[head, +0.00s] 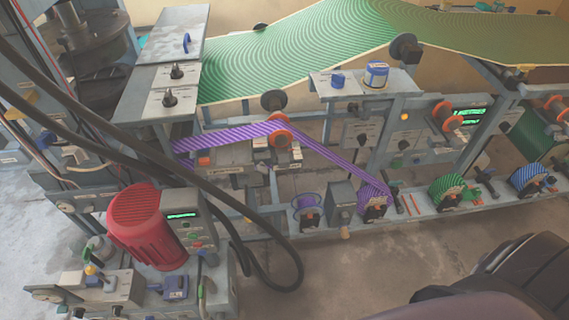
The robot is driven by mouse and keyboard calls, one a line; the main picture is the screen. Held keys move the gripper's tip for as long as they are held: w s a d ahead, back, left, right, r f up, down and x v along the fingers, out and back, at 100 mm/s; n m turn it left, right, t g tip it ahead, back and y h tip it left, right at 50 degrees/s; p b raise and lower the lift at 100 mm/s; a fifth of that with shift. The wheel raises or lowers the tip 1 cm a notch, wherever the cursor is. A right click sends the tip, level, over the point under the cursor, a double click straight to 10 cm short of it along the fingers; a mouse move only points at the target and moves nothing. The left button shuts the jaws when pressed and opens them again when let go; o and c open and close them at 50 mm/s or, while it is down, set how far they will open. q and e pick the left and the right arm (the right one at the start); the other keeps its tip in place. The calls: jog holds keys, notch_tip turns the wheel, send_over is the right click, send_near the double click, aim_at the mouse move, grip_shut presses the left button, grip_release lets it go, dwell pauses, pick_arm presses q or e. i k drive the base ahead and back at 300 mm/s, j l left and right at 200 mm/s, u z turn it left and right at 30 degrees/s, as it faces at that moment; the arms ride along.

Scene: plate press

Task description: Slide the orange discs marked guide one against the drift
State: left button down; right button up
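A pair of orange discs (280,139) sits on a guide near the middle of the head view. A purple striped ribbon (232,134) runs to them from the left, then slopes down right to a purple striped roll (374,196). Other orange discs (446,117) stand farther right, and more orange discs (556,105) show at the right edge. The guide labels are too small to read, so I cannot tell which is marked one. Neither gripper is in view.
A green striped web (290,50) spans the top. Thick black cables hang in front of the press at left and centre. A red motor (147,226) stands at lower left. A green roll (446,187) and a blue roll (527,177) sit on the lower rail.

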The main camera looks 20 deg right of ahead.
aim_at(282, 155)
jog(key=z, duration=0.25)
jog(key=l+z, duration=0.3)
jog(key=z, duration=0.15)
jog(key=l+z, duration=0.65)
jog(key=z, duration=0.2)
jog(key=i+l, duration=0.1)
jog(key=l, duration=0.2)
jog(key=i+l, duration=0.1)
jog(key=l, duration=0.15)
jog(key=u, duration=1.7)
